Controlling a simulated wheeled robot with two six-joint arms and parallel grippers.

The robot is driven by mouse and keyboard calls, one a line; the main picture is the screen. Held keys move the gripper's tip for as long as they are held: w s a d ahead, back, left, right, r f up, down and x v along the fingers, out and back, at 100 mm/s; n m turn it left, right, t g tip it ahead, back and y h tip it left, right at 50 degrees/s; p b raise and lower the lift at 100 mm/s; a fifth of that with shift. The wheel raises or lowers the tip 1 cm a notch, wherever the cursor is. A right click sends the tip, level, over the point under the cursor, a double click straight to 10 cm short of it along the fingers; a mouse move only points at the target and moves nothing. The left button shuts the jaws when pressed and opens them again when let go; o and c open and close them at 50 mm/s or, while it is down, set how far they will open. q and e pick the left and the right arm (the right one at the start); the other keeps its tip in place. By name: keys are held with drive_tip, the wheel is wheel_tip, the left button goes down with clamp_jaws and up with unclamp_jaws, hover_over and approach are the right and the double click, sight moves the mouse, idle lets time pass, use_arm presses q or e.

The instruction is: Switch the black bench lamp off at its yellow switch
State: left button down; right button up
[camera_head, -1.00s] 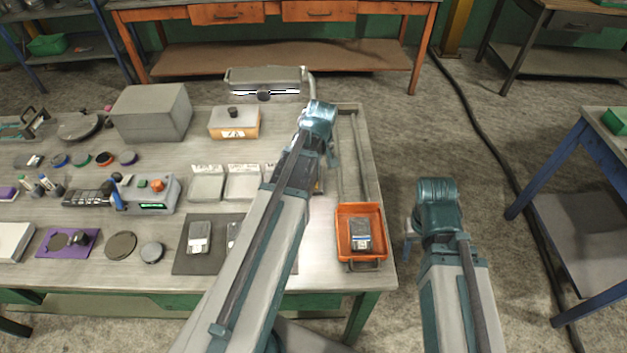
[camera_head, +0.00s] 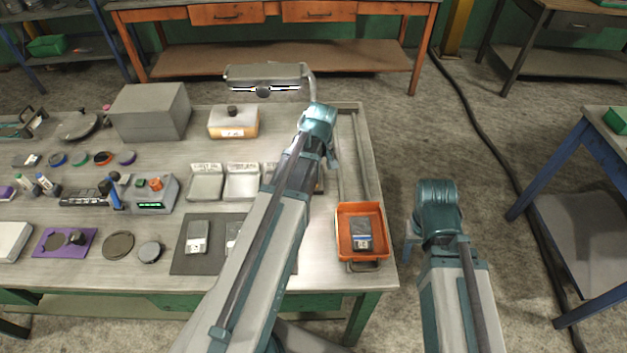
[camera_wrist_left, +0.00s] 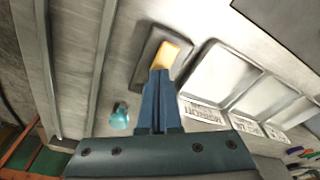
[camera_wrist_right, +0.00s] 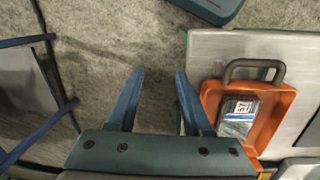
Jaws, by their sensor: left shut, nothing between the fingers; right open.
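The bench lamp's long head (camera_head: 265,74) stands over the back edge of the bench, on a bent post at its right. A pale strip shows along its underside; I cannot tell surely whether it is lit. In the left wrist view, the yellow switch (camera_wrist_left: 171,54) sits on a dark base. My left gripper (camera_wrist_left: 158,72) is shut and empty, its tips at the switch's near edge; I cannot tell whether they touch. In the head view my left arm hides the switch. My right gripper (camera_wrist_right: 158,74) is open and empty, over the floor right of the bench.
An orange bin (camera_head: 343,236) holding a boxed item stands at the bench's right front corner. Pale trays (camera_head: 242,186) lie left of my left arm. A grey box (camera_head: 150,112) and a yellowish box (camera_head: 232,122) stand behind.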

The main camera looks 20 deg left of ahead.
use_arm(q)
drive_tip(key=shift+f, duration=0.2)
wheel_tip(320, 180, up, 7)
drive_tip(key=p, duration=0.7)
drive_tip(key=shift+r, duration=0.1)
idle(0.3)
drive_tip(key=s+d+m, duration=0.4)
drive_tip(key=d+m, duration=0.1)
drive_tip(key=d, duration=0.2)
drive_tip(key=s+d+m, duration=0.5)
drive_tip(key=d, duration=0.2)
drive_tip(key=s+d+m+g, duration=0.1)
drive_tip(key=s+d+m, duration=0.4)
drive_tip(key=d, duration=0.2)
drive_tip(key=shift+s+d, duration=0.25)
drive_tip(key=shift+d, duration=0.1)
